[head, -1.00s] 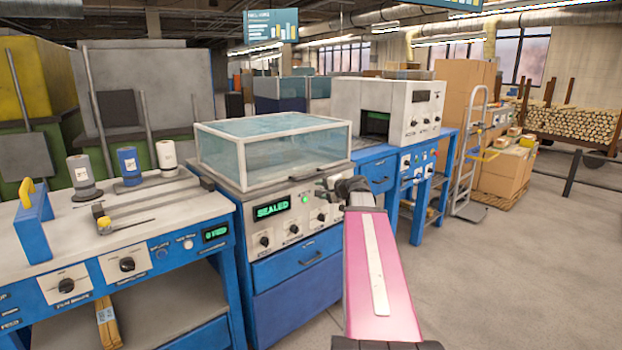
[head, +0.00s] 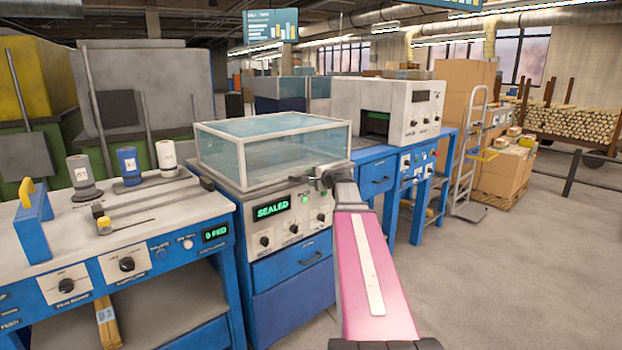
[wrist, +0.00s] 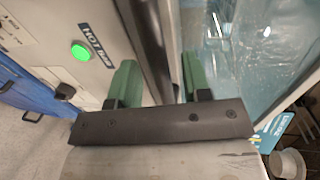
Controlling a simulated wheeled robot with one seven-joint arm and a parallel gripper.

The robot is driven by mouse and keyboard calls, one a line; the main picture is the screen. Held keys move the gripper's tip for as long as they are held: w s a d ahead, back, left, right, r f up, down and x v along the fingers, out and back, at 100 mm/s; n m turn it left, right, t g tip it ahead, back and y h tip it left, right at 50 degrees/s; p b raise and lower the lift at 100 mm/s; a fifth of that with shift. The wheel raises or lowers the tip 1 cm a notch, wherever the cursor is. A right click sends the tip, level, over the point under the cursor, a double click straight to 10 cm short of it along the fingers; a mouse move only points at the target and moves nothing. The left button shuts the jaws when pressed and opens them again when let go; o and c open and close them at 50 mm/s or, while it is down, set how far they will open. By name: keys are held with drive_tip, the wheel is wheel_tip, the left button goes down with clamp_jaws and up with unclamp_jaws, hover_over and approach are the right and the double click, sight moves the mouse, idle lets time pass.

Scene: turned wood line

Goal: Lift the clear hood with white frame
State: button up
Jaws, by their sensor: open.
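The clear hood with white frame (head: 272,148) sits closed on top of a blue and white sealing machine (head: 290,262), whose display reads SEALED. In the wrist view, its clear panel (wrist: 265,50) fills the right side. My gripper (head: 322,178) is at the front right of the hood, just above the control panel. In the wrist view my gripper (wrist: 160,72) is open, its green fingers on either side of a dark bar (wrist: 148,40) along the hood's front edge. I cannot tell whether the fingers touch the bar.
A green-lit button (wrist: 80,50) is left of the fingers in the wrist view. A workbench with several spools (head: 128,165) stands left. A white boxy machine (head: 388,108) on a blue table stands right.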

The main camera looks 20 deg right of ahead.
drive_tip(key=shift+w+a, duration=0.1)
drive_tip(key=shift+w, duration=0.1)
clamp_jaws()
